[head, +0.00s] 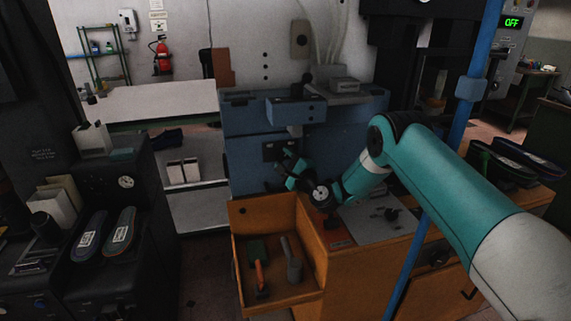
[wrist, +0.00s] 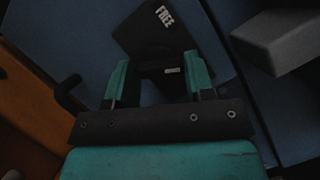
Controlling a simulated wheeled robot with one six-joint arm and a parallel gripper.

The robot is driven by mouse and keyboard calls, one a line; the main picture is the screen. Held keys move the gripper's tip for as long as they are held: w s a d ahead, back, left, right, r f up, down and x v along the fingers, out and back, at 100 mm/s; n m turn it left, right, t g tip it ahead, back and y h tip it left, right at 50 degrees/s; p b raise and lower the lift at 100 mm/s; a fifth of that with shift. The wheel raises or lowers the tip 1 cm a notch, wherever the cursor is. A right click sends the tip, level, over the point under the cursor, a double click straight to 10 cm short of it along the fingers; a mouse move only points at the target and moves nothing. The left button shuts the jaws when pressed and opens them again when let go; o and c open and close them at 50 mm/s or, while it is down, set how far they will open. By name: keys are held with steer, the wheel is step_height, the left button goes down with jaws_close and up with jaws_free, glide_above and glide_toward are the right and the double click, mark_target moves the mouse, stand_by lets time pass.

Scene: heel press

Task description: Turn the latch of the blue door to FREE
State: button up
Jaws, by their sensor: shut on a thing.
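The blue door (head: 245,150) is the front of a blue cabinet behind the orange bench; its blue panel also fills much of the wrist view (wrist: 80,35). A dark latch plate (wrist: 150,35) is fixed on it, with the white word FREE near its upper edge. My gripper (head: 288,166) reaches the door just below the plate. In the wrist view my gripper (wrist: 158,82) has its two teal fingers either side of the dark latch handle (wrist: 165,71) and is shut on it. The handle's full outline and exact angle are hard to tell in the dark.
An open orange drawer (head: 240,215) with tools stands below my gripper. A grey block (wrist: 285,38) juts out at the right of the wrist view. A blue post (head: 424,215) stands in front of the bench, close to my arm. A dark hook-like handle (wrist: 68,92) shows at left.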

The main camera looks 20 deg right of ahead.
steer(key=n+g+b, duration=0.1)
steer(key=n, duration=0.3)
steer(key=n+g, duration=0.1)
steer(key=n, duration=0.2)
steer(key=shift+a+r+g+b, duration=0.1)
steer(key=shift+r+g+b, duration=0.05)
steer(key=shift+g+b, duration=0.2)
steer(key=n+g+h+b, duration=0.1)
steer(key=n, duration=0.2)
steer(key=shift+n, duration=0.4)
steer(key=shift+n+g+h+b, duration=0.4)
steer(key=shift+n+h, duration=0.3)
steer(key=shift+n, duration=0.3)
steer(key=shift+r, duration=0.1)
steer(key=o, duration=0.9)
steer(key=shift+s, duration=0.1)
